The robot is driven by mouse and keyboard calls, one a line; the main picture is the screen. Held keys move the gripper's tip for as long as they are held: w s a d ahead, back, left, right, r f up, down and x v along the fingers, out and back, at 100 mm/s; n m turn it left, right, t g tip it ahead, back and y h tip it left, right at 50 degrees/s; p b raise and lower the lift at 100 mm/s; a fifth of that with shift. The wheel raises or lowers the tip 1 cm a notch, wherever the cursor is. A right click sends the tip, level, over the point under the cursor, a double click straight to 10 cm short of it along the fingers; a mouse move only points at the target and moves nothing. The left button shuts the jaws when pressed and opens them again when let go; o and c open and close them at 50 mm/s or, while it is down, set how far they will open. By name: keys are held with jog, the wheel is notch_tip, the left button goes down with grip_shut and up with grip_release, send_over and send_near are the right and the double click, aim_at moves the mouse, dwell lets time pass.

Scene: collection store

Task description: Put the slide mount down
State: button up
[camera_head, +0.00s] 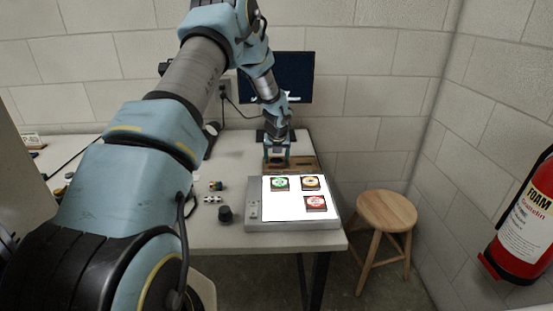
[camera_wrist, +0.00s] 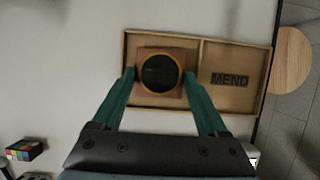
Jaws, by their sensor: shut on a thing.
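In the wrist view, a square reddish-brown slide mount (camera_wrist: 160,72) with an orange ring and a dark round centre sits between the two green fingers of my gripper (camera_wrist: 158,78). My gripper is shut on it. The mount is over the left compartment of a shallow wooden tray (camera_wrist: 200,62); I cannot tell whether it touches the tray floor. The tray's right compartment is empty and bears the word MEND. In the head view, my gripper (camera_head: 277,158) is at the left part of the tray (camera_head: 304,162), and hides the mount there.
A lit light box (camera_head: 290,226) stands in front of the tray, with green (camera_head: 280,184), orange (camera_head: 311,183) and red (camera_head: 316,202) mounts on it. A dark knob-like object (camera_head: 225,214) and small items lie left of it. A monitor stands behind; a wooden stool (camera_head: 386,210) stands right.

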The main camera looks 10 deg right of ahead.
jog(key=shift+f, duration=0.15)
jog(key=o, duration=1.2)
jog(key=d+b+v, duration=0.1)
jog(key=b+v, duration=0.1)
jog(key=v, duration=1)
jog(key=s+a+r+m+g, duration=0.1)
jog(key=s+a+m, duration=0.8)
jog(key=m, duration=0.2)
jog(key=s+a+r+m+g, duration=0.1)
jog(key=s+a+r+m, duration=0.1)
jog(key=s+a+m, duration=0.6)
jog(key=s+a+r+m+g, duration=0.1)
jog(key=s+a+r+m, duration=0.1)
jog(key=s+a+m, duration=0.7)
jog(key=shift+s+a+r+m+y, duration=0.1)
jog(key=shift+s+m, duration=0.05)
jog(key=shift+m, duration=1)
jog(key=shift+s+a+m+y, duration=0.1)
jog(key=shift+s+a+m, duration=0.1)
jog(key=shift+m, duration=0.9)
jog(key=shift+s+a+r+m+y, duration=0.1)
jog(key=shift+s+m, duration=0.05)
jog(key=shift+m, duration=1)
